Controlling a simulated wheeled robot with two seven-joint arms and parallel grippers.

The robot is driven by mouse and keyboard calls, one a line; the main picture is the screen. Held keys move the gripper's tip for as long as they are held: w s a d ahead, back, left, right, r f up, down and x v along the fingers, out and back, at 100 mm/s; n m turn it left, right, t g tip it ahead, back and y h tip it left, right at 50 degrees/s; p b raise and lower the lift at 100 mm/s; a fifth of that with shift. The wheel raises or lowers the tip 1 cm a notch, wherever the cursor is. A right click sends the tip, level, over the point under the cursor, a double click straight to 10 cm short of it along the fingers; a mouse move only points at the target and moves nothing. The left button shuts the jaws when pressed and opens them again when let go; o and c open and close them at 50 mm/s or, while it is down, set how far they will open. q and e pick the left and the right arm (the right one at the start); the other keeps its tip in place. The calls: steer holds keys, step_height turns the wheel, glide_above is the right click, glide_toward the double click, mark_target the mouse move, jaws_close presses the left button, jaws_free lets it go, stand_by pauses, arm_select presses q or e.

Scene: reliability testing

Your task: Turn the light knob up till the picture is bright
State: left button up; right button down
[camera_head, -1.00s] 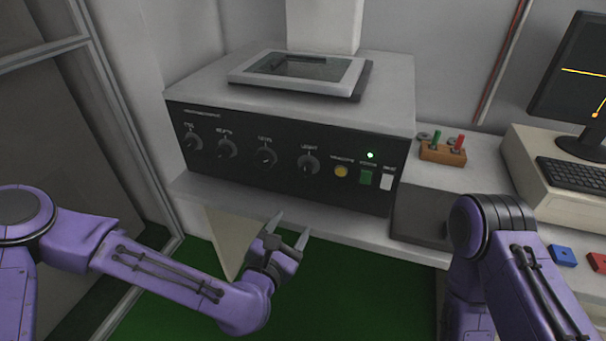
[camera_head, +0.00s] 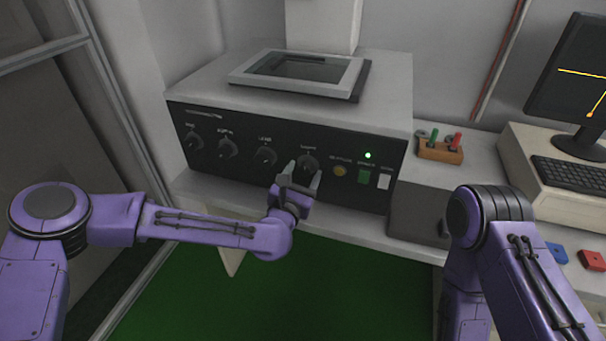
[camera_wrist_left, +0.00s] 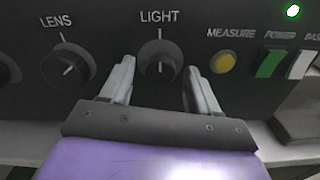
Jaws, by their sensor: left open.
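The light knob (camera_head: 308,163) is a dark round dial on the black front panel of the grey machine (camera_head: 200,95). In the left wrist view the LIGHT knob (camera_wrist_left: 160,61) has its pale pointer mark straight down or nearly so. My left gripper (camera_head: 303,172) is open, its two fingertips (camera_wrist_left: 157,78) on either side of the knob's lower part. I cannot tell whether they touch it. The picture screen (camera_head: 298,68) on top of the machine looks dark grey-green. My right arm (camera_head: 490,215) is in view, but its gripper is not.
The lens knob (camera_head: 264,156) is left of the light knob. To the right are a yellow measure button (camera_head: 340,171), a green power switch (camera_head: 365,177) and a white switch (camera_head: 384,181). A lit green lamp (camera_head: 368,155) sits above them.

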arm_select(q)
steer(key=c, duration=1)
steer(key=shift+c, duration=0.2)
